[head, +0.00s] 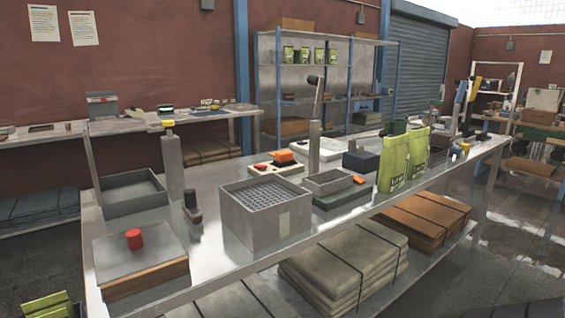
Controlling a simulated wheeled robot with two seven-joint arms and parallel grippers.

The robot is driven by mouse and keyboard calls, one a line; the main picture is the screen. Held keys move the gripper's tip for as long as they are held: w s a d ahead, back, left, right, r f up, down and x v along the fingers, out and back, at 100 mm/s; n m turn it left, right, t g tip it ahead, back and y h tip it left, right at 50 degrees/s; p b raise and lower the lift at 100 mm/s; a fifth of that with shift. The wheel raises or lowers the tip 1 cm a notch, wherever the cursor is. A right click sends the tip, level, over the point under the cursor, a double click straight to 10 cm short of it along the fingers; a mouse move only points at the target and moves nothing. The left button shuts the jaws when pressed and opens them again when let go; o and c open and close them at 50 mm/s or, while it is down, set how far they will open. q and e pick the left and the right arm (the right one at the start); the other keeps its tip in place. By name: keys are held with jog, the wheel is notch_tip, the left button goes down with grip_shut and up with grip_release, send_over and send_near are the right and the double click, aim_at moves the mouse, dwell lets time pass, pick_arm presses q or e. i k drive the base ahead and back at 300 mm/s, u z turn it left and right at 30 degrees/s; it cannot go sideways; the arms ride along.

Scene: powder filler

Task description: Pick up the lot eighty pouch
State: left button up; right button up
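Two lime-green pouches stand upright close together on the metal workbench, right of its middle. The nearer pouch (392,163) is at the bench's front edge, and the other pouch (417,150) is just behind and to its right. Dark print shows low on them, too small to read surely. More green pouches (304,56) stand on the rear shelf. Part of a green item (45,305) shows at the bottom left corner, mostly cut off. I cannot tell which pouch is lot eighty. Neither of my grippers is in view.
On the workbench (215,262) stand a grey perforated box (265,222), an open grey tray (131,196), a box with a red knob (134,239) and a small bin (330,182). Wrapped stacks (345,262) lie on the lower shelf.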

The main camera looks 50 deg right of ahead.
aim_at(393, 161)
jog(key=z, duration=2.3)
